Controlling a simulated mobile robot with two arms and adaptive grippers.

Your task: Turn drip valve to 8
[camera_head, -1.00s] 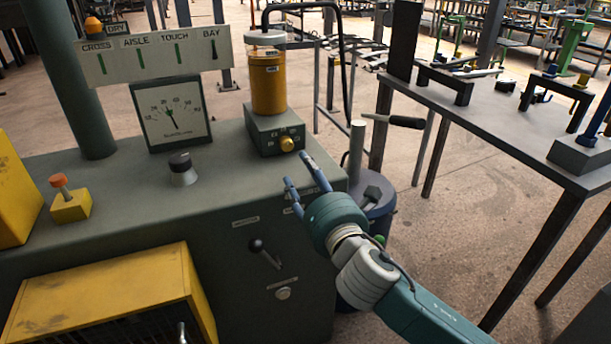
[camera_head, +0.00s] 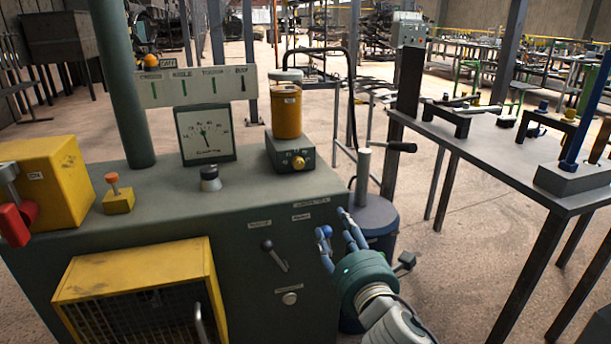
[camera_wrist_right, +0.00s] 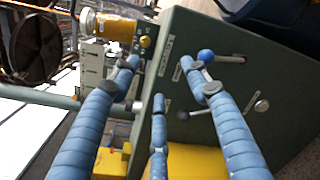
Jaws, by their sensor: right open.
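The drip valve's yellow knob (camera_head: 298,162) is on the front of a small dark box (camera_head: 281,152) under the amber oil reservoir (camera_head: 286,112), on the green cabinet top. Its scale marks are too small to read. The knob (camera_wrist_right: 145,41) and reservoir (camera_wrist_right: 112,28) also show in the right wrist view. My right gripper (camera_head: 335,222) is open and empty by the cabinet's front right corner, below the knob and to its right, not touching it. A blue ball handle (camera_wrist_right: 206,56) shows close to its fingers. My left gripper is not in view.
The cabinet (camera_head: 250,190) also carries a gauge (camera_head: 205,134), a dark knob (camera_head: 210,180) and an orange button (camera_head: 112,178). A black-knobbed lever (camera_head: 274,255) is on its front. A blue drum (camera_head: 374,215) stands at its right side. A grey table (camera_head: 500,150) is further right.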

